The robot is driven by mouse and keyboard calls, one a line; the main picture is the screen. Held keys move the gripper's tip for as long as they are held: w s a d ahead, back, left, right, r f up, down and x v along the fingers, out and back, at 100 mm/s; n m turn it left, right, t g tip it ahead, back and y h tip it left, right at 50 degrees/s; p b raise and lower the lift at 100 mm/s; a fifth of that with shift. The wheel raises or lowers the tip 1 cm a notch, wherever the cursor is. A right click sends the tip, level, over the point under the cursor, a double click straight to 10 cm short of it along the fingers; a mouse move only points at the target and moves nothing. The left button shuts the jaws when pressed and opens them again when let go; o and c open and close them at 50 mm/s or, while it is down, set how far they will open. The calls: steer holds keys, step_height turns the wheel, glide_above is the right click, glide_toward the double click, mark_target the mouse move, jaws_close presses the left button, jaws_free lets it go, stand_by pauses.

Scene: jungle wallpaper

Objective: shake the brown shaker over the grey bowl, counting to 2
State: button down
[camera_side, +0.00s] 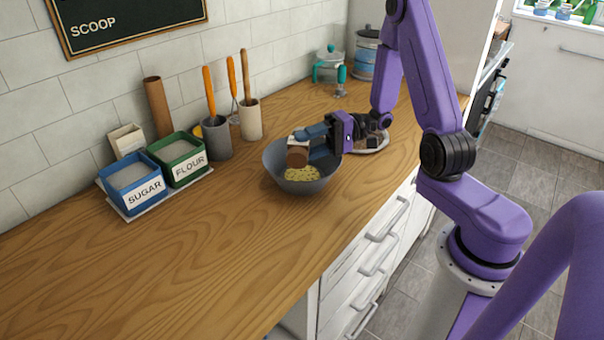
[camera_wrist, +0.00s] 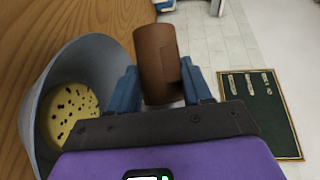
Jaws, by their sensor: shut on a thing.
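My gripper (camera_side: 312,144) has its blue fingers shut on the brown shaker (camera_side: 297,157) and holds it above the grey bowl (camera_side: 300,187). In the wrist view the shaker (camera_wrist: 158,62) is a plain brown cylinder between the two blue fingers (camera_wrist: 160,88). In the side view a pale part shows above its brown part; I cannot tell its exact tilt. The bowl (camera_wrist: 38,105) lies at the left of the wrist view. Yellow food with dark specks (camera_wrist: 72,110) is in it. The far part of the bowl is hidden by the gripper in the side view.
Blue sugar (camera_side: 135,188) and green flour (camera_side: 180,160) boxes stand on a tray at the left. Cups with orange-handled tools (camera_side: 216,140) stand behind the bowl. The wooden counter (camera_side: 190,265) is clear in front.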

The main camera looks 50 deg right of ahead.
steer(key=shift+f+n+h, duration=0.15)
steer(key=shift+n+h, duration=0.55)
steer(key=shift+n, duration=0.3)
steer(key=shift+w+d+r+n+h, duration=0.15)
steer(key=shift+r+n+h, duration=0.15)
steer(key=shift+n+h, duration=0.2)
steer(key=shift+w+d+r+n+h, duration=0.1)
steer(key=shift+r+n+h, duration=0.2)
steer(key=shift+n+h, duration=0.2)
steer(key=shift+h, duration=0.3)
steer(key=shift+n, duration=0.3)
steer(key=shift+w+d+r+n+t+h, duration=0.15)
steer(key=shift+d+r+n+t+h, duration=0.25)
steer(key=shift+n+h, duration=0.4)
steer(key=shift+w+d+n+h, duration=0.1)
steer(key=shift+n+h, duration=0.2)
